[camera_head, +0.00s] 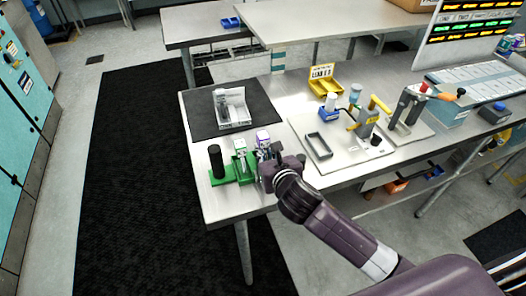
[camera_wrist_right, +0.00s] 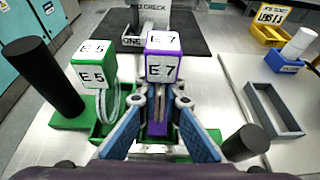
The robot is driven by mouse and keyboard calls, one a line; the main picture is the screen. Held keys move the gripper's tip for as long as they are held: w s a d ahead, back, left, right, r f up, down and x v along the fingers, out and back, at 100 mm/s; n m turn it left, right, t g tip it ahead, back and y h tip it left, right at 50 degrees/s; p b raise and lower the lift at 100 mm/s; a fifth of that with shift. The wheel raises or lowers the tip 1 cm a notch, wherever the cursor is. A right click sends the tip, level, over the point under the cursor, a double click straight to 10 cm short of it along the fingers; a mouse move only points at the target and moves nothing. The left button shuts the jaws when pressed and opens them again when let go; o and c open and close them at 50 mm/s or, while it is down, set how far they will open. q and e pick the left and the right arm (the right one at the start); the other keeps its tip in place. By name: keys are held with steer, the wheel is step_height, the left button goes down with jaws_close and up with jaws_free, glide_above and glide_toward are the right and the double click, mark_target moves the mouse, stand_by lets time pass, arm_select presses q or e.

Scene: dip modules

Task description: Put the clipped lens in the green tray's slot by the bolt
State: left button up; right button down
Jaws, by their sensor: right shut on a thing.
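My right gripper (camera_head: 266,160) is shut on a module with a purple-edged white cap marked E 7 (camera_wrist_right: 163,58). The cap also shows in the head view (camera_head: 263,137). In the wrist view the fingers close on the stem below the cap, over the green tray (camera_wrist_right: 70,122). The tray also shows in the head view (camera_head: 222,178). A green-capped module marked E 5 (camera_wrist_right: 92,65), with a clear curved part under it, stands in the tray left of the held one. I cannot tell whether the held module touches the tray. My left gripper is out of view.
A tall black post (camera_head: 216,160) stands at the tray's left end; a short black cylinder (camera_wrist_right: 246,142) is right of my fingers. A grey fixture (camera_head: 232,108) stands on the dark mat behind. An empty grey tray (camera_head: 318,146) and hand tools lie right.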

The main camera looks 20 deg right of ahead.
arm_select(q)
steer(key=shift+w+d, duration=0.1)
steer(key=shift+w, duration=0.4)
arm_select(e)
steer(key=shift+f, duration=0.4)
steer(key=shift+f, duration=0.1)
steer(key=c, duration=2.1)
jaws_free()
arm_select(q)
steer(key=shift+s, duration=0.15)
arm_select(e)
steer(key=shift+s, duration=0.15)
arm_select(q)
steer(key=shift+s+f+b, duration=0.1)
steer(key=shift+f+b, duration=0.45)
arm_select(e)
steer(key=v, duration=1.2)
